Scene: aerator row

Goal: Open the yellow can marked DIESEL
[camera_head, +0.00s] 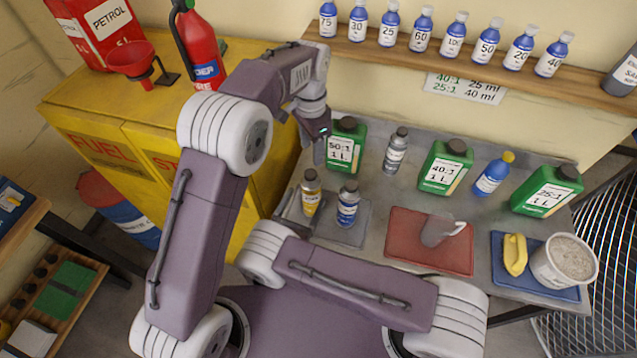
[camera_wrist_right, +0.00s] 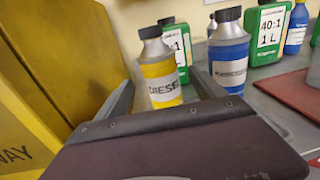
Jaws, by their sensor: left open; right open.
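The yellow can marked DIESEL (camera_wrist_right: 160,70) stands upright with its dark cap on. In the head view the same yellow can (camera_head: 311,198) stands on a grey mat (camera_head: 337,235) at the left of the bench, beside a blue can (camera_head: 348,205). My right gripper (camera_wrist_right: 160,88) is open. Its two fingers point toward the DIESEL can, which appears between them; I cannot tell whether they touch it. In the head view that gripper is mostly hidden behind my arms. My left gripper (camera_head: 319,148) is open, pointing down in front of the green 50:1 jug (camera_head: 346,147), above and behind the yellow can.
A grey bottle (camera_head: 396,150), a green 40:1 jug (camera_head: 444,168) and a blue yellow-capped bottle (camera_head: 493,174) stand behind. A red mat (camera_head: 405,255) holds a clear jug (camera_head: 437,230). The yellow cabinet (camera_head: 80,115) borders the bench on the left.

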